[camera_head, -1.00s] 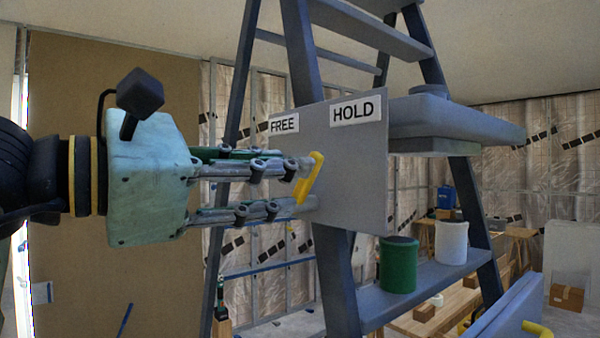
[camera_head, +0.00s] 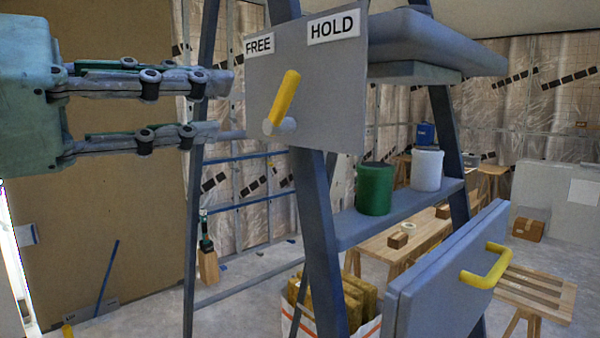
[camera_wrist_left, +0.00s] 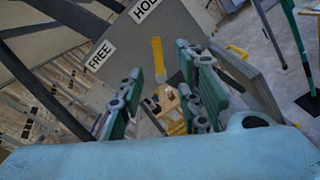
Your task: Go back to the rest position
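My left gripper (camera_head: 232,105) is open and empty at the upper left of the head view, its two fingers spread apart. Its fingertips are left of a grey plate (camera_head: 335,105) labelled FREE and HOLD. A yellow lever (camera_head: 285,97) on the plate tilts up and slightly right, and the fingers are clear of it. In the left wrist view the lever (camera_wrist_left: 158,58) shows beyond the open fingers (camera_wrist_left: 160,95). My right gripper is not in view.
The plate is fixed to a blue-grey stepladder (camera_head: 317,215). Green (camera_head: 374,188) and white (camera_head: 426,170) cans stand on its step. A blue-grey panel (camera_head: 440,280) with a yellow handle (camera_head: 487,268) is at lower right. A brown board (camera_head: 110,180) stands at left.

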